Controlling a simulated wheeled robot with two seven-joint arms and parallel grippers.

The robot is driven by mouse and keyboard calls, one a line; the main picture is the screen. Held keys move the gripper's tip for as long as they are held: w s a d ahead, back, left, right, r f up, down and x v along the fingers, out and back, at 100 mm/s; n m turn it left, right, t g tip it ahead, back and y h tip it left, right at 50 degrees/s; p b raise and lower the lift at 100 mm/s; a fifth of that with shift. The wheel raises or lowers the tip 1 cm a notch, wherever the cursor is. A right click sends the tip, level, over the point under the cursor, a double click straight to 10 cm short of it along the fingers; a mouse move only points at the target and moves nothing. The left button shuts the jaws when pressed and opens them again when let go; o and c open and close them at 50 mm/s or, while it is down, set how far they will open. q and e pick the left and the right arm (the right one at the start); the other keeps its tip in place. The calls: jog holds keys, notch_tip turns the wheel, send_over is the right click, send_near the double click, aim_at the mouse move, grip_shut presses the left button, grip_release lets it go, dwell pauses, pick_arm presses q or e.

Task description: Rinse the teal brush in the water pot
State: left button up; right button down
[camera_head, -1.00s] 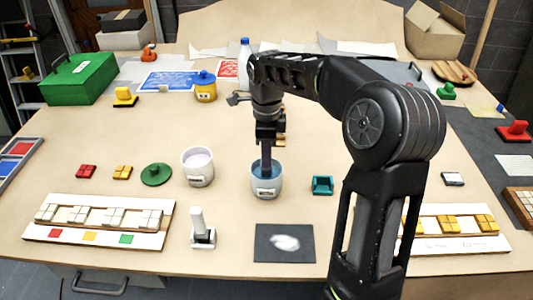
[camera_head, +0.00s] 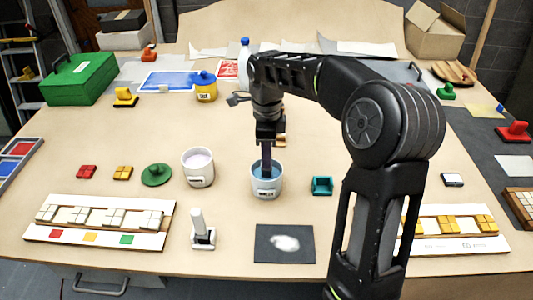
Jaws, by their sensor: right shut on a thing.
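A white pot (camera_head: 267,193) with blue water (camera_head: 259,171) inside stands near the middle of the table, with a small label on its front. My right gripper (camera_head: 266,143) is above this pot, shut on the brush (camera_head: 266,158). The brush shows as an upright, dull purple-grey handle, and its lower end is inside the pot. The brush head is hidden in the pot, so its teal colour does not show. A small teal holder (camera_head: 322,186) sits to the right of the pot. My left gripper is not in view.
A second white pot (camera_head: 199,170) with pale contents stands left of the water pot. A dark mat (camera_head: 267,252) with a white smear lies in front. A white-handled stand (camera_head: 202,237) is at front left. A yellow blue-lidded jar (camera_head: 205,90) stands behind.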

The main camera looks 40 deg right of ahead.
jog(key=shift+r+p, duration=2.5)
jog(key=shift+r, duration=0.9)
